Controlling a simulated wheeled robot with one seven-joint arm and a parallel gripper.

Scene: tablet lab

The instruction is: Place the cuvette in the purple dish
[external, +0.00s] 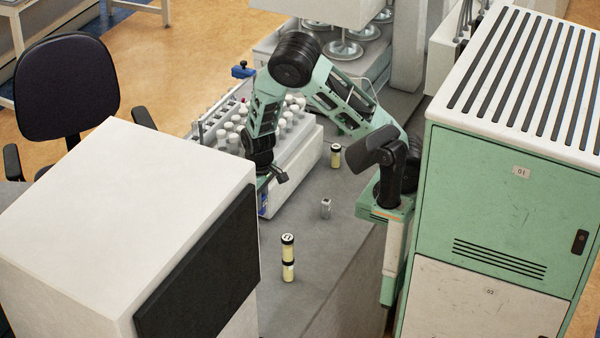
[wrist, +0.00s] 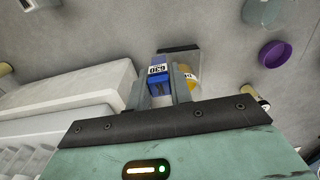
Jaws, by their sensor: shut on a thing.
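My gripper (wrist: 160,84) is shut on a small blue block with a white label reading 630 (wrist: 158,70), which I take to be the cuvette. Its lower part is between the fingers. The purple dish (wrist: 275,53) lies on the grey bench to the upper right in the wrist view, apart from the gripper. In the external view my gripper (external: 268,180) is beside the white rack, and a blue patch shows below it. I cannot make out the dish in the external view.
A white rack (external: 290,155) with several capped vials stands beside the gripper. Yellow vials (external: 288,271) and a small grey-clear container (external: 326,208) stand on the bench. In the wrist view an amber labelled item (wrist: 187,77) is close behind the right finger. A white box (external: 130,210) blocks the foreground.

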